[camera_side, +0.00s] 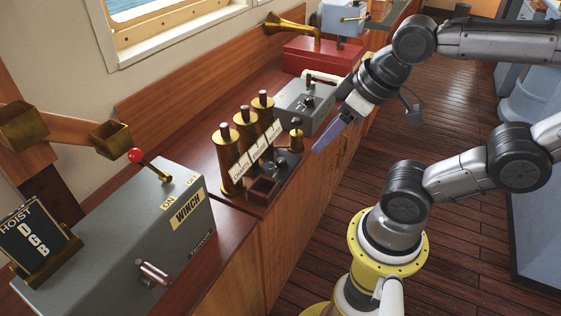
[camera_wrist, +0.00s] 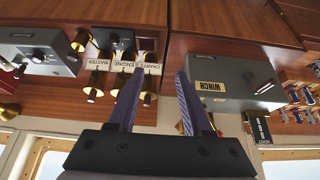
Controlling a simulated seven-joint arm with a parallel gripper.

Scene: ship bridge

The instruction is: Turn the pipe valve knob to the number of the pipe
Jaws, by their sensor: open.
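Three upright brass pipes (camera_side: 228,160) stand in a row on the wooden counter, with white labels on a slanted strip (camera_side: 256,155). The labels read charts, engine and master in the wrist view (camera_wrist: 122,67). A small dark panel with a knob (camera_side: 282,161) sits beside the pipes; it also shows in the wrist view (camera_wrist: 120,41). Its numbers are too small to read. A grey box (camera_side: 318,120) behind also bears a round dark knob (camera_side: 308,102). My gripper (camera_side: 318,148) is open and empty, apart from both knobs, right of the panel over the counter edge.
A grey winch box (camera_side: 120,245) with a red-tipped lever (camera_side: 136,156) stands in the left foreground. A brass cup (camera_side: 296,140) is close to the dark panel. A red box (camera_side: 310,57) and brass horn (camera_side: 290,26) stand farther back.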

